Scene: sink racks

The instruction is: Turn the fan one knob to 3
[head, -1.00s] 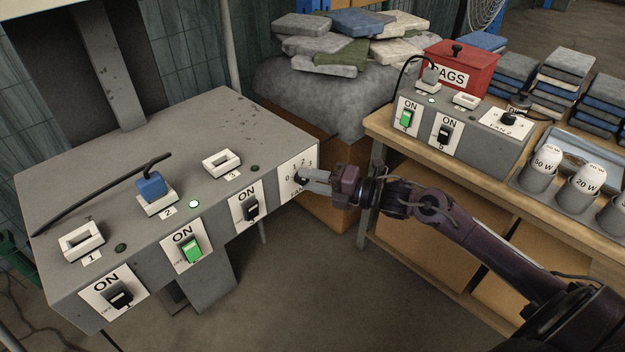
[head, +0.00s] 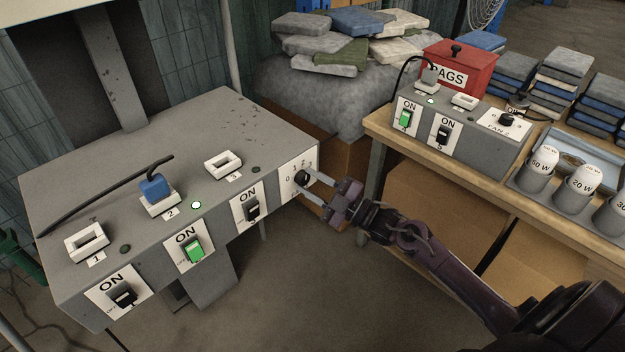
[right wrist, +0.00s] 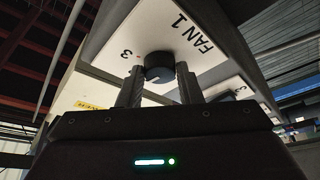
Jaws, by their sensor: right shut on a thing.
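The fan one knob (head: 302,177) is a black round knob on a white plate with number marks, at the right end of the near grey box's front. My right gripper (head: 312,188) has one finger above and one below the knob in the head view. In the right wrist view the knob (right wrist: 158,66) sits between the tips of the two fingers, and the gripper (right wrist: 158,82) is shut on it. The "FAN 1" label and a "3" show on the plate (right wrist: 175,30). I cannot tell which number the knob points to. My left gripper is not in view.
The near grey box (head: 130,210) carries switches, sockets and a blue plug (head: 153,187). A wooden table (head: 480,195) on the right holds a second switch box (head: 470,150) with a fan 2 knob, a red box (head: 458,68) and bulbs. Open floor lies below my right arm.

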